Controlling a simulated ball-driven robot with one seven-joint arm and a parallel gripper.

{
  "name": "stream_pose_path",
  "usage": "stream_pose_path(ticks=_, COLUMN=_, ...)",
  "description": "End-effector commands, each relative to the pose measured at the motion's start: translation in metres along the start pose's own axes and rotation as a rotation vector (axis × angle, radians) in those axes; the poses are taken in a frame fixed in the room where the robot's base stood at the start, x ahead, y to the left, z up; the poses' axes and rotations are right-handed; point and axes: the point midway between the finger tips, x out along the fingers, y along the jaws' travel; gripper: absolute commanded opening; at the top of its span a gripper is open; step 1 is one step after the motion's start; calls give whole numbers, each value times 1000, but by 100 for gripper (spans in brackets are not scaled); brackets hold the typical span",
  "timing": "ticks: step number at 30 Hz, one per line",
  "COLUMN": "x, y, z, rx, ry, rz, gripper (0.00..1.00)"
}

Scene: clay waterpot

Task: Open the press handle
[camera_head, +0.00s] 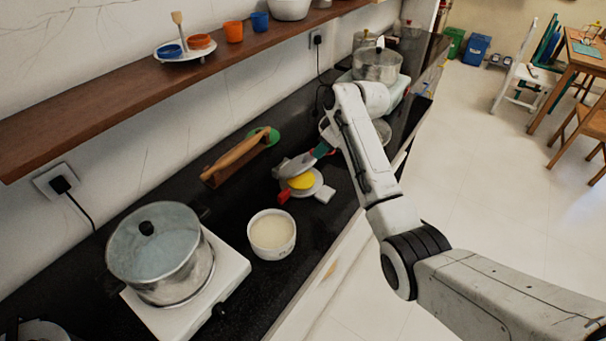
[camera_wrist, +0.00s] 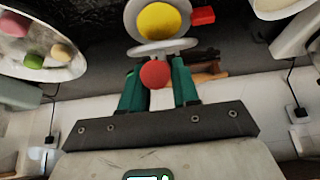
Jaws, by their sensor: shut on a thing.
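The press (camera_head: 312,185) stands on the dark counter, with a yellow disc (camera_head: 302,181) on its round pale base and a red part at its side. Its grey lid (camera_head: 296,164) is raised and tilted above the yellow disc. In the wrist view the yellow disc (camera_wrist: 160,21), the red part (camera_wrist: 203,15) and the lid's edge (camera_wrist: 165,47) show ahead of my gripper. My gripper (camera_wrist: 157,72) has green fingers, shut on the press handle's red ball (camera_wrist: 155,75). In the head view my gripper (camera_head: 321,150) is at the lid's far side, and the ball is hidden.
A white bowl (camera_head: 272,233) stands in front of the press. A lidded pot (camera_head: 160,253) on a white stove (camera_head: 225,270) is at the near left, another pot (camera_head: 377,67) farther back. A wooden-handled item (camera_head: 237,157) lies by the wall, under a wooden shelf (camera_head: 120,88).

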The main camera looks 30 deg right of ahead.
Motion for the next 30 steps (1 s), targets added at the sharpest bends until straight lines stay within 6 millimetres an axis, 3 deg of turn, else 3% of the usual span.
stream_pose_path(ticks=8, x=-1, y=0, z=-4, rx=-1, ry=2, rz=0, gripper=19)
stream_pose_path(ticks=24, x=-7, y=0, z=-35, rx=-2, ry=2, rz=0, gripper=18)
stream_pose_path(ticks=30, x=-7, y=0, z=-36, rx=-1, ry=1, rz=0, gripper=18)
